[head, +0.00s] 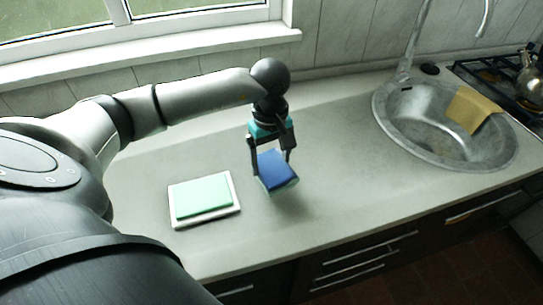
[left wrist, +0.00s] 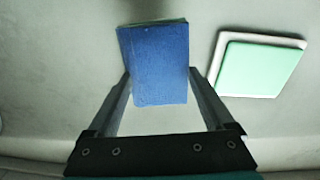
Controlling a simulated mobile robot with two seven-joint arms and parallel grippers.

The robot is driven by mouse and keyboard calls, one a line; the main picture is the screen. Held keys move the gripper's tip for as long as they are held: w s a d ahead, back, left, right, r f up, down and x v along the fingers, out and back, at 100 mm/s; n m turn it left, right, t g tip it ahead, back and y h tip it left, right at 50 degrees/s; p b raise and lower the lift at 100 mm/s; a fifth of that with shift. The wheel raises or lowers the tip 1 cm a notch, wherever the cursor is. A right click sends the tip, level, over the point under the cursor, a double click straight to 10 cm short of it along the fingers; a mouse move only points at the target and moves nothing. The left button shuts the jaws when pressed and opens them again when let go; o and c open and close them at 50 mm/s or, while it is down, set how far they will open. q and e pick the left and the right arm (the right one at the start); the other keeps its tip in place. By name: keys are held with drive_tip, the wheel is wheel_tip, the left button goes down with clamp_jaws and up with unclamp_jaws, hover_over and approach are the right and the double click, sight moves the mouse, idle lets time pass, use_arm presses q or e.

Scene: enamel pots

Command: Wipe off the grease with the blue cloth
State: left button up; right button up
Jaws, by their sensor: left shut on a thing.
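The blue cloth (head: 277,168) is a folded blue pad, held above the counter near the middle of the head view. My left gripper (head: 271,163) points down and is shut on it, one finger at each side. In the left wrist view the blue cloth (left wrist: 158,65) sits between the fingertips of my left gripper (left wrist: 160,78). A dark soft patch, which looks like shadow, lies on the counter beneath it. I cannot make out any grease for certain. My right gripper does not show.
A green folded cloth (head: 204,198) lies on a white tray (head: 236,207) left of my gripper. A steel sink (head: 388,103) with a yellow cloth (head: 470,108) over its rim is at the right, beside a stove with a kettle (head: 531,78). The counter (head: 340,180) between is clear.

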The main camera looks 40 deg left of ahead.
use_arm(q)
drive_tip(key=shift+r+p, duration=0.8)
drive_tip(key=shift+r, duration=0.85)
